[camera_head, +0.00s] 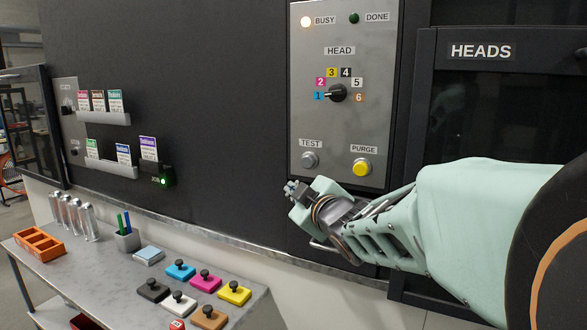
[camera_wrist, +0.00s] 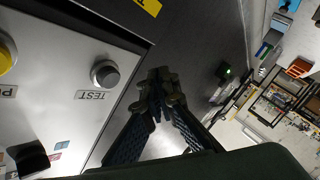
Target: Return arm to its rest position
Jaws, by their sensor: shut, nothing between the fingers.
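My gripper (camera_head: 297,190) is at the end of my pale green arm, in front of the lower left part of the grey control panel (camera_head: 315,120). In the wrist view my gripper (camera_wrist: 158,90) has its fingertips together with nothing between them. The TEST button (camera_head: 309,160) is just above my gripper in the head view; it also shows in the wrist view (camera_wrist: 105,73), left of the fingers and apart from them. The yellow PURGE button (camera_head: 361,167) is to its right. The BUSY lamp (camera_head: 306,21) is lit and the DONE lamp (camera_head: 353,18) is dark green.
A dark cabinet labelled HEADS (camera_head: 480,70) stands behind my arm on the right. A grey table (camera_head: 100,262) at lower left holds several coloured stamp-like blocks, silver cans (camera_head: 72,216), a pen cup (camera_head: 127,240) and an orange tray (camera_head: 38,246). Card racks (camera_head: 105,118) hang on the dark wall.

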